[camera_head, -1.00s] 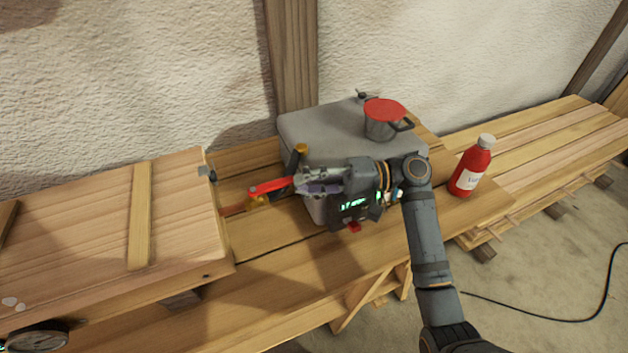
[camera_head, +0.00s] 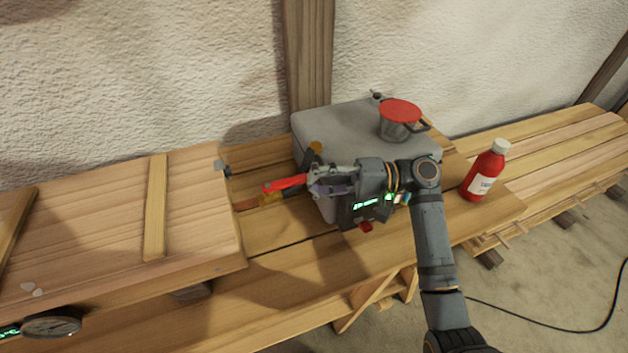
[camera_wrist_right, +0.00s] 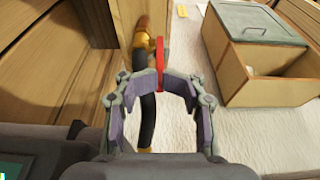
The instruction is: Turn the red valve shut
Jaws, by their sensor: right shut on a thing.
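The red valve handle (camera_head: 286,183) sticks out to the left of my right gripper (camera_head: 312,181) in the head view. Yellow brass (camera_head: 271,198) shows just under it. In the right wrist view, the red handle (camera_wrist_right: 160,56) stands upright, edge-on, between the fingertips of my right gripper (camera_wrist_right: 160,82), which is shut on it. A black hose with brass fittings (camera_wrist_right: 142,40) runs beside the handle there. The gripper and the grey case hide part of the valve in the head view. My left gripper's fingers are not in view.
A grey case (camera_head: 335,127) stands behind my right gripper, with a red-lidded metal mug (camera_head: 400,122) on it. A red bottle (camera_head: 482,176) stands to the right on the planks. A wooden crate (camera_head: 110,215) lies to the left.

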